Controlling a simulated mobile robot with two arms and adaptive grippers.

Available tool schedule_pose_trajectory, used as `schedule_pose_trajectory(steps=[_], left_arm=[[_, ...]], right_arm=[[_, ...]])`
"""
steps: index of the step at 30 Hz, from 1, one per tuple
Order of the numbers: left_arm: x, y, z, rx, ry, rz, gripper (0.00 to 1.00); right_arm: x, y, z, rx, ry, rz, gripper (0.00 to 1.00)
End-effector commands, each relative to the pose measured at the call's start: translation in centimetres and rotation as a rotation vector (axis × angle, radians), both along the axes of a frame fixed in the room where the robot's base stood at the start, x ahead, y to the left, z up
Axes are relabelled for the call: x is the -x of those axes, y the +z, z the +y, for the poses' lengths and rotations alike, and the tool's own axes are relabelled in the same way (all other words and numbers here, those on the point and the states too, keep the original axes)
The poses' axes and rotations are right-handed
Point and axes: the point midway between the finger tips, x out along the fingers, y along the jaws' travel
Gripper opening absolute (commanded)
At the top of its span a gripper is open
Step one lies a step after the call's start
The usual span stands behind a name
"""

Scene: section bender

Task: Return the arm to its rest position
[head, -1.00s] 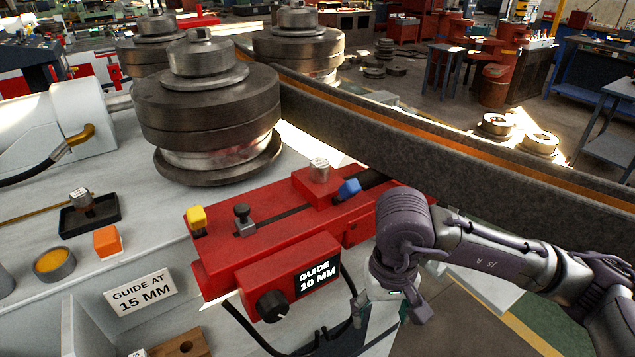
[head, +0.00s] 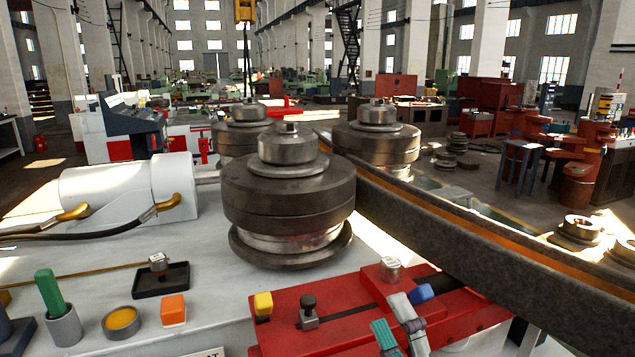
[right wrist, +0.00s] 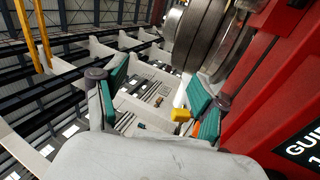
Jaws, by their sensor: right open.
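My right gripper (head: 399,336) is at the bottom edge of the head view, in front of the red guide unit (head: 345,318). Its fingers with teal pads point upward. In the right wrist view the fingers (right wrist: 157,84) are spread with nothing between them. The rest of my right arm is out of the head view. My left gripper is not in view.
Stacked steel rollers (head: 288,195) stand behind the red unit. A long dark steel beam (head: 470,240) runs past them to the right. On the left worktop are a black tray (head: 172,285), an orange block (head: 173,311), a yellow-topped round button (head: 121,322) and a green handle (head: 50,292).

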Motion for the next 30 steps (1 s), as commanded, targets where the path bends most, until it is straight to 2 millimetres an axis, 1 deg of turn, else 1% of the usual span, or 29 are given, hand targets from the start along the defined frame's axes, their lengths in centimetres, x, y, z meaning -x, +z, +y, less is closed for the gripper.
schedule_pose_trajectory(steps=[1,2,3,5,6,8,9,11,12,14,15,17,18,23,24,29,30], left_arm=[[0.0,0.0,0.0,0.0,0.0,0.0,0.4],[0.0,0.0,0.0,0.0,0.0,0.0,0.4],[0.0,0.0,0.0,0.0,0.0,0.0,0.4],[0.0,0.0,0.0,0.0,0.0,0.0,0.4],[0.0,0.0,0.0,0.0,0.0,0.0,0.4],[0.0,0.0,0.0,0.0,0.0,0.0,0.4],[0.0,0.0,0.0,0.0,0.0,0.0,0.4],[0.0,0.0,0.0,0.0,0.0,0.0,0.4],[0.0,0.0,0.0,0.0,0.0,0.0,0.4],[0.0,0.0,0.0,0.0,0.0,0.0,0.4],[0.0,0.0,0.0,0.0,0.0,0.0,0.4],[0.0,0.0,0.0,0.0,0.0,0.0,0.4],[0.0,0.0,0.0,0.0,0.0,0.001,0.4],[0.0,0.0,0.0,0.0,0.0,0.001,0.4],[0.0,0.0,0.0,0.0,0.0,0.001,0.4],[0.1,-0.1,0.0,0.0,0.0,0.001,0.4],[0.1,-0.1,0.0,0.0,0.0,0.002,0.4]], right_arm=[[-0.7,-3.0,-2.1,-0.124,-0.056,0.168,0.71],[-0.9,-4.9,-3.3,-0.196,-0.089,0.264,0.71],[-0.9,-7.4,-4.6,-0.286,-0.133,0.385,0.71],[-0.3,-11.2,-6.4,-0.414,-0.203,0.557,0.71],[0.4,-13.8,-7.4,-0.495,-0.251,0.667,0.71],[2.1,-17.5,-8.7,-0.61,-0.326,0.826,0.71],[3.4,-19.8,-9.2,-0.68,-0.374,0.924,0.71],[5.5,-22.7,-9.9,-0.771,-0.447,1.054,0.71],[6.9,-24.3,-10.2,-0.823,-0.492,1.129,0.71],[9.0,-26.4,-10.4,-0.891,-0.554,1.231,0.71],[10.4,-27.5,-10.6,-0.93,-0.594,1.292,0.71],[12.4,-29.0,-10.6,-0.984,-0.651,1.374,0.71],[13.8,-29.8,-10.6,-1.015,-0.689,1.427,0.71],[19.1,-32.4,-10.4,-1.123,-0.838,1.614,0.71],[20.5,-32.8,-10.3,-1.145,-0.876,1.659,0.71],[19.2,-38.1,-10.1,-1.133,-0.89,1.676,0.71],[19.0,-39.4,-10.1,-1.13,-0.894,1.679,0.71]])
